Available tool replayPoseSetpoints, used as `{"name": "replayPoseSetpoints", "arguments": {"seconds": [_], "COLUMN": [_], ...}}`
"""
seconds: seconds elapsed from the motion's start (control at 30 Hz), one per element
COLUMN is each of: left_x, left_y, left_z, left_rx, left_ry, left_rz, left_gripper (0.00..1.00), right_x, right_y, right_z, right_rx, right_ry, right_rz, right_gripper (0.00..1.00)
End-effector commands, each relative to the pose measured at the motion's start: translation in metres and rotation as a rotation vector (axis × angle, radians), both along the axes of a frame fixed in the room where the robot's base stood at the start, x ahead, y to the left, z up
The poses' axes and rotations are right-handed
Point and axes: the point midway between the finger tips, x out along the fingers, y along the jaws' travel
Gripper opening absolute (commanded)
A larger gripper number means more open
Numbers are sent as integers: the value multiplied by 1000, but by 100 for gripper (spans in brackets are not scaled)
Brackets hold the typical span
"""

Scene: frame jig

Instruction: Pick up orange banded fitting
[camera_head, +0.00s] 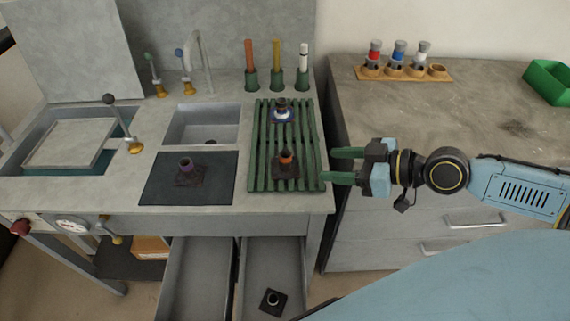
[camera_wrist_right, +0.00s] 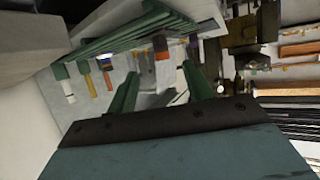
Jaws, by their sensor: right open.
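The fingertips are just right of the rack's edge, apart from the fitting. It also shows in the wrist view (camera_wrist_right: 160,78). My left gripper is not in view.
A purple-topped fitting (camera_head: 186,166) is on the black mat (camera_head: 215,188). Coloured sticks in green holders (camera_head: 276,80) stand behind the rack. Open drawers (camera_head: 262,262) are below; one holds a dark fitting (camera_head: 272,301).

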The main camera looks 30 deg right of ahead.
Motion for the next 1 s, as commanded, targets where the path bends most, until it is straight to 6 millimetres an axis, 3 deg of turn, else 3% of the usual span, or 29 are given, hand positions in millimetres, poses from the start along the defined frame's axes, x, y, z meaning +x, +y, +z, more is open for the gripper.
{"name": "replayPoseSetpoints", "arguments": {"seconds": [1.0], "left_x": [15], "left_y": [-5], "left_z": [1], "left_rx": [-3], "left_ry": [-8], "left_rz": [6], "left_gripper": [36], "right_x": [67], "right_y": [54], "right_z": [-31], "right_rx": [6], "right_ry": [-2], "right_rz": [0], "right_gripper": [51]}}
